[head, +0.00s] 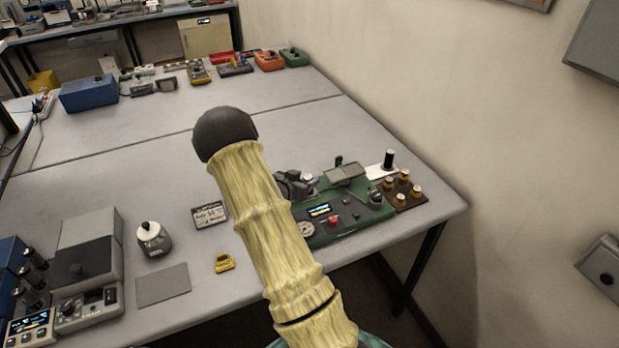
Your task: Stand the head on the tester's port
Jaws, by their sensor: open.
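The tester appears to be the green device (345,222) near the table's right front edge, with a small lit display, a red knob, a dial and a grey plate at its back. I cannot make out its port clearly. A dark upright cylinder (388,159) stands on a white pad behind the tester's right end; it may be the head, but I cannot tell. My gripper (296,185) shows as dark parts at the tester's left back, mostly hidden behind my yellow-sleeved arm. Its jaws are open. A small pale item (311,180) shows beside it; whether they touch is unclear.
A brown block (402,192) with several knobs adjoins the tester's right. Grey instruments (88,247) stand farther left. The table's middle is clear.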

